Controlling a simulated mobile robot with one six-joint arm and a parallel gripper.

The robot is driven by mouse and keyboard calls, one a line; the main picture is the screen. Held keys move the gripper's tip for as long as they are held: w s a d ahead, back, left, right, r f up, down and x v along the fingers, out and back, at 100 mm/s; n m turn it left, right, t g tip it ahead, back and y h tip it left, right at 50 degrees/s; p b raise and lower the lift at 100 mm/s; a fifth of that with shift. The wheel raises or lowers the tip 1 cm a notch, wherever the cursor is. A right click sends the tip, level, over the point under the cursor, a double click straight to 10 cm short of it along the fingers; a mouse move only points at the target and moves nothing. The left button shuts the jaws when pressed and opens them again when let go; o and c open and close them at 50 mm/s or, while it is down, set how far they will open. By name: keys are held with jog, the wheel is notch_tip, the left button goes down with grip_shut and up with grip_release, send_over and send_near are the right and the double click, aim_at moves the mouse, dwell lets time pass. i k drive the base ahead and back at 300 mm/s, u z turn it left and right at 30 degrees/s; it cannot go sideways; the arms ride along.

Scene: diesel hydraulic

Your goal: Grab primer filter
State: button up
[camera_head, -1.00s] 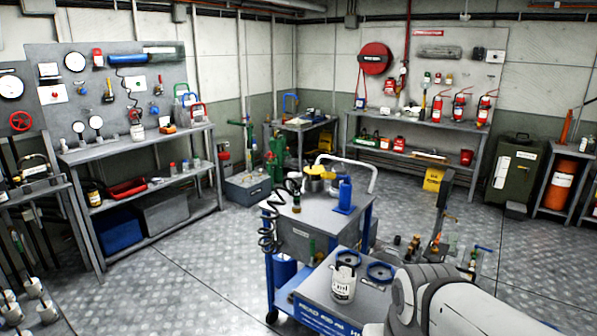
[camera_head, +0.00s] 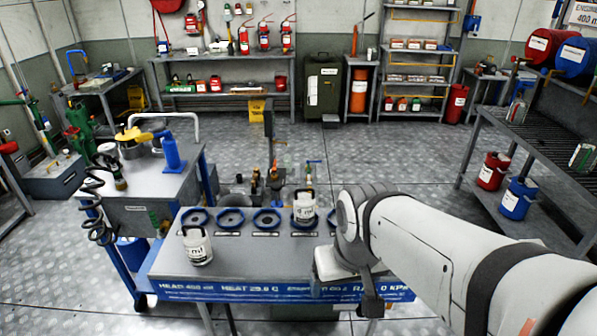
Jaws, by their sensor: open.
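Two white canisters with dark tops and labels that seem to end in "mil" are on the blue-trimmed cart (camera_head: 165,268). One canister (camera_head: 198,247) stands at the cart's left front. The other canister (camera_head: 304,207) stands upright at a blue ring in the row behind. I cannot tell which of them is the primer filter. My gripper (camera_head: 370,298) points down at the cart's right front, right of both canisters and apart from them. It is open, with no canister seen between its jaws. My wrist and arm hide the cart's right end.
Several blue rings (camera_head: 231,219) line the cart top. Bottles and fittings (camera_head: 275,180) stand close behind the rings. A right bench (camera_head: 530,150) holds drums. Open floor lies beyond.

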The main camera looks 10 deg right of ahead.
aim_at(304, 203)
jog(key=z, duration=0.05)
jog(key=k, duration=0.6)
jog(key=u, duration=0.35)
jog(key=i, duration=1.5)
jog(key=z, duration=0.1)
